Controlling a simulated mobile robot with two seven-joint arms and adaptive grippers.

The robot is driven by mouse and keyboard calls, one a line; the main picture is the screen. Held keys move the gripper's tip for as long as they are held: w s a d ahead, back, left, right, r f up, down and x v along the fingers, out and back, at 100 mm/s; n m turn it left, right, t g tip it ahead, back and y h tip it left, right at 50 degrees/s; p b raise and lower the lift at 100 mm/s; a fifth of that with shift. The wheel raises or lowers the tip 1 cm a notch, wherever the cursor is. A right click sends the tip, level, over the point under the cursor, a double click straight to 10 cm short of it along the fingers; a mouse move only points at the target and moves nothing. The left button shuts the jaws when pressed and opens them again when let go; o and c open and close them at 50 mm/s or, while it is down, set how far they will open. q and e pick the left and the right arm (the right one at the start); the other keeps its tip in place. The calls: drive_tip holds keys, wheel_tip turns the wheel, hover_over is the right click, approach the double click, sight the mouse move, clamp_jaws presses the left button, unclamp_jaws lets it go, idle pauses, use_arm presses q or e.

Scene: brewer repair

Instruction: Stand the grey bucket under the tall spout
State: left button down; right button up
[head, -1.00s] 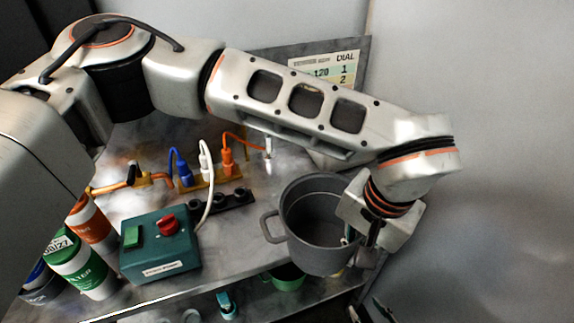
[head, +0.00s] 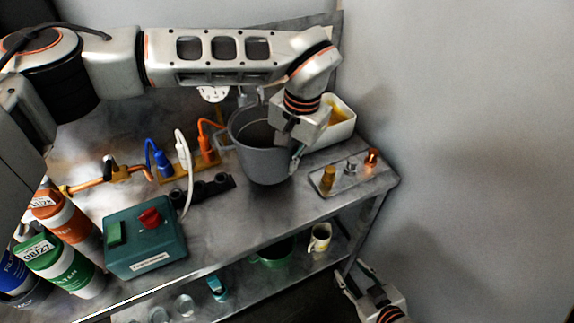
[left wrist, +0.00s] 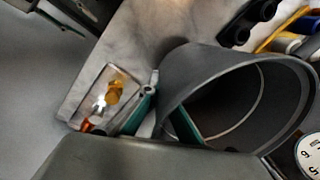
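The grey bucket (head: 268,163) is upright at the back of the metal table, with its handle to the left. My left gripper (head: 292,152) is at its right rim. In the left wrist view one teal finger is outside the bucket (left wrist: 205,75) and the other inside, shut on the wall. I cannot tell whether the bucket's base touches the table. A metal spout (head: 245,96) shows in part just behind the bucket's rim; my left arm hides most of it. My right gripper (head: 354,274) is open and empty, beyond the table's front right edge.
A tray (head: 345,182) with small metal parts and a white tub (head: 343,132) are right of the bucket. Mugs stand on the lower shelf.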

sight(293, 146)
use_arm(q)
drive_tip(key=shift+w+a, duration=0.25)
drive_tip(key=shift+w, duration=0.35)
drive_tip(key=shift+w+f, duration=0.1)
drive_tip(key=shift+f, duration=1.65)
drive_tip(key=shift+f, duration=0.1)
drive_tip(key=c, duration=2.3)
unclamp_jaws()
drive_tip(key=r, duration=0.7)
drive_tip(key=d+r, duration=0.1)
drive_tip(key=r, duration=0.3)
drive_tip(key=shift+s, duration=0.4)
drive_tip(key=shift+s+r, duration=0.1)
drive_tip(key=shift+r, duration=0.45)
